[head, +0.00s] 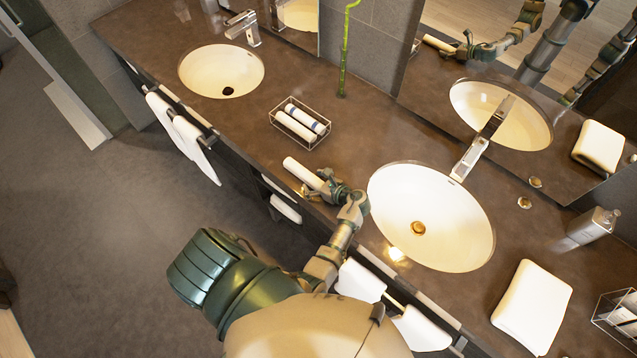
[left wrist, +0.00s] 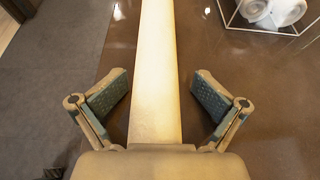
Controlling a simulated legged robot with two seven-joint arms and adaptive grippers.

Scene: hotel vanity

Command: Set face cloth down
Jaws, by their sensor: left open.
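The face cloth (head: 302,173) is a white roll lying near the front edge of the brown counter, left of the right-hand basin. My left gripper (head: 325,186) is at the roll's near end, low over the counter. In the left wrist view the cloth (left wrist: 155,65) runs lengthwise between the two fingers of the left gripper (left wrist: 160,100). The fingers are spread, with a visible gap on each side of the cloth. The gripper's palm hides the cloth's near end. My right gripper is not directly in view.
A wire basket (head: 300,123) with rolled cloths stands just behind. The right basin (head: 431,217) is close to the gripper, the left basin (head: 221,71) farther off. A green stalk (head: 343,60) stands at the wall. A folded white towel (head: 532,307) lies at right.

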